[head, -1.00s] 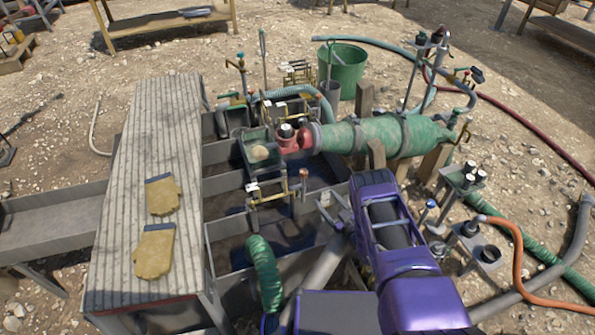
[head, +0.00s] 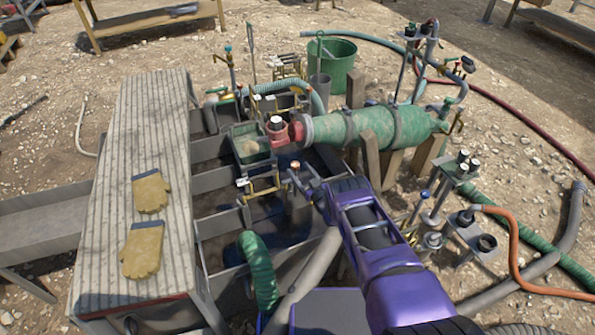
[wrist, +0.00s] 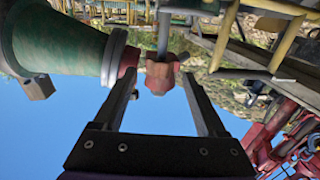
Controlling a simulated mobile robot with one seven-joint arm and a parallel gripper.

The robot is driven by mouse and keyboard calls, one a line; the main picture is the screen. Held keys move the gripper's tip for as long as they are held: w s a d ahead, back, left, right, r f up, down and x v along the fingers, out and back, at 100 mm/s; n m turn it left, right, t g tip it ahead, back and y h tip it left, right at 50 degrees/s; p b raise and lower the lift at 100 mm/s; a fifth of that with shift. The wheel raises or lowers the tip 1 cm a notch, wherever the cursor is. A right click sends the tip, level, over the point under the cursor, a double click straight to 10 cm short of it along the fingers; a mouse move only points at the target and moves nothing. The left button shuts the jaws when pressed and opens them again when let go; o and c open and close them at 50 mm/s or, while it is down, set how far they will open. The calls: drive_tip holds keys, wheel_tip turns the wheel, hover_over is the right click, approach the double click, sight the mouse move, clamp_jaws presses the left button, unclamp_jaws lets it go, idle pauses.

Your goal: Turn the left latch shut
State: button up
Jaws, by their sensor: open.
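I cannot tell for sure which part is the left latch. A small brass fitting with a pale end piece (head: 243,183) sits on the tank's inner divider, left of my gripper. A second brass fitting (head: 262,98) is farther back. My gripper (head: 306,180) is open over the tank, close to a post with an orange-brown knob (head: 295,166). In the wrist view my two fingers (wrist: 160,88) stand apart. A red faceted piece on a grey stem (wrist: 161,74) shows between their tips; contact is unclear. Yellow bars (wrist: 226,34) show at its upper right.
A green tapered vessel (head: 350,128) with a red nozzle (head: 279,138) lies behind my gripper. A ribbed board (head: 130,220) with two yellow gloves (head: 142,252) is at left. A green hose (head: 258,265) bends into the tank. An orange hose (head: 515,250) is at right.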

drive_tip(key=shift+x, duration=1.2)
